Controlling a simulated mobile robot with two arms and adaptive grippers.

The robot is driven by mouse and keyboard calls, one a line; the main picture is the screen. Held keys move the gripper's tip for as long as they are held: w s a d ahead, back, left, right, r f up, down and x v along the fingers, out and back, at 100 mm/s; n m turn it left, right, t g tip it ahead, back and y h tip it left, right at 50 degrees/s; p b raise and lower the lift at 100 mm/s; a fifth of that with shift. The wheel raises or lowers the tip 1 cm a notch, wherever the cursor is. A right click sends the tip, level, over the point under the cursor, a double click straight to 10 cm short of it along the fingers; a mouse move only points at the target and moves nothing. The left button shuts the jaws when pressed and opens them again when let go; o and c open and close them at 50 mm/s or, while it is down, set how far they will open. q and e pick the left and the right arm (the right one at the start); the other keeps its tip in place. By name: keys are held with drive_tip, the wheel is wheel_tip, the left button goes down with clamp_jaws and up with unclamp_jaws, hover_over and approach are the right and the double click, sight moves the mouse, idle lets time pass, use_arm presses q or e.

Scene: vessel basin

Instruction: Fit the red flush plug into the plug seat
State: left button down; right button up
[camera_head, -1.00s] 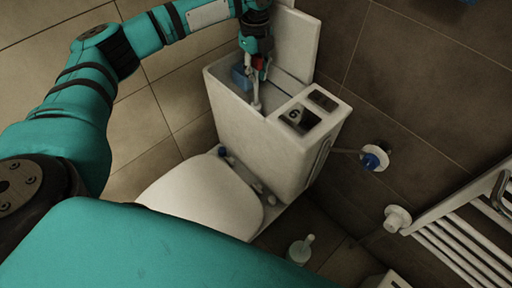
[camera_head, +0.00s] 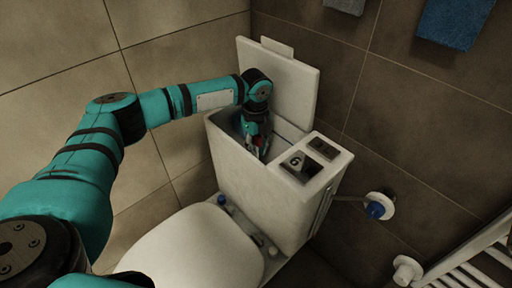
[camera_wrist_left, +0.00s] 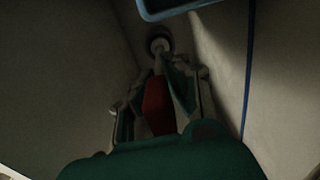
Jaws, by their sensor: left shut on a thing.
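My left gripper (camera_head: 257,147) reaches down into the open cistern (camera_head: 232,160) of the white toilet. It is shut on the red flush plug (camera_head: 258,142), of which only a little shows in the head view. In the left wrist view the red plug (camera_wrist_left: 158,105) sits between the fingers. My right gripper is not in view.
The cistern walls stand close around my left gripper. A blue-edged part (camera_wrist_left: 180,10) lies near it inside. The raised lid (camera_head: 285,85) stands behind. A panel with two openings (camera_head: 308,160) covers the cistern's right end. A blue valve (camera_head: 376,209) is on the wall.

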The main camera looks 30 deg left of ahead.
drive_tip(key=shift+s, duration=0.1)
use_arm(q)
drive_tip(key=c, duration=1.7)
unclamp_jaws()
drive_tip(key=shift+f, duration=0.1)
drive_tip(key=o, duration=0.3)
drive_tip(key=shift+o, duration=0.2)
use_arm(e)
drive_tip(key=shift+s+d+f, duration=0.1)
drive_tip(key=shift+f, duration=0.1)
